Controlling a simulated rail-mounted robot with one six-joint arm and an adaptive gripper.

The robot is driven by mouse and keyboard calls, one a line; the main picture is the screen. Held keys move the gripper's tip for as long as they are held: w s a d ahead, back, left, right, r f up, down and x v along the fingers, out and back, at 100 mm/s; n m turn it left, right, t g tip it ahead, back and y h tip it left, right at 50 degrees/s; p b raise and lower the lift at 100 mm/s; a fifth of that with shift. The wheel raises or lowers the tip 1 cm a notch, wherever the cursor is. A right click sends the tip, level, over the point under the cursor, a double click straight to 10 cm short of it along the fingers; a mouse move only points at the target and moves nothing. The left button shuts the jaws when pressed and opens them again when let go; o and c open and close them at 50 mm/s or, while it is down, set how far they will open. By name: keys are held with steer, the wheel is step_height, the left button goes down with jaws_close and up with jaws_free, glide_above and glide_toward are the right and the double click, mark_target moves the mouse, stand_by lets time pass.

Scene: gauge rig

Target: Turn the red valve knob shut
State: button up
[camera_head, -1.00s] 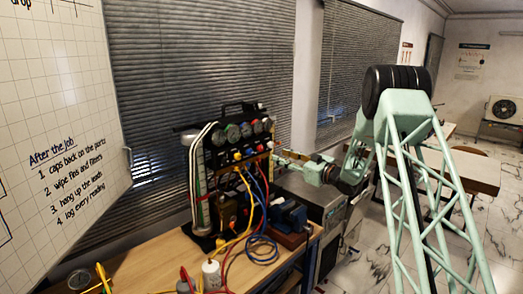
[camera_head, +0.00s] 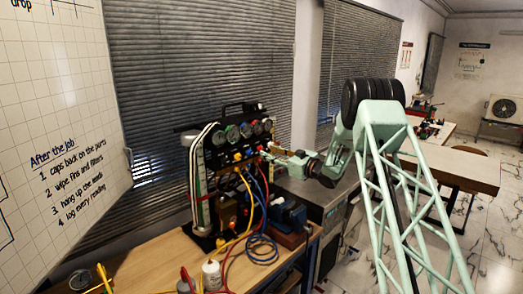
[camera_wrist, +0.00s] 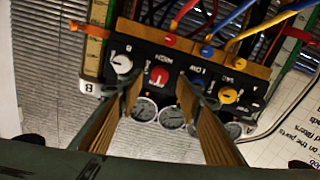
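The red valve knob (camera_wrist: 160,75) is on the dark manifold face of the gauge rig. In the wrist view it lies between my fingers, with a white knob to its left and a blue knob to its right. My gripper (camera_wrist: 160,80) is open, its two tan-padded fingers reaching toward the manifold on either side of the red knob. I cannot tell whether either finger touches it. In the head view my gripper (camera_head: 268,149) is at the right side of the gauge rig (camera_head: 222,160), and the red knob is too small to make out clearly.
A white knob (camera_wrist: 122,63), a blue knob (camera_wrist: 197,82) and a yellow knob (camera_wrist: 228,95) sit close beside the red one. Coloured hoses (camera_head: 262,190) run from the rig over the wooden bench (camera_head: 150,270). Round gauges (camera_wrist: 172,117) line the manifold's edge.

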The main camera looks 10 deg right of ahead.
mark_target(262, 149)
steer(key=shift+p+x, duration=0.3)
steer(key=shift+x, duration=2.65)
steer(key=c, duration=0.9)
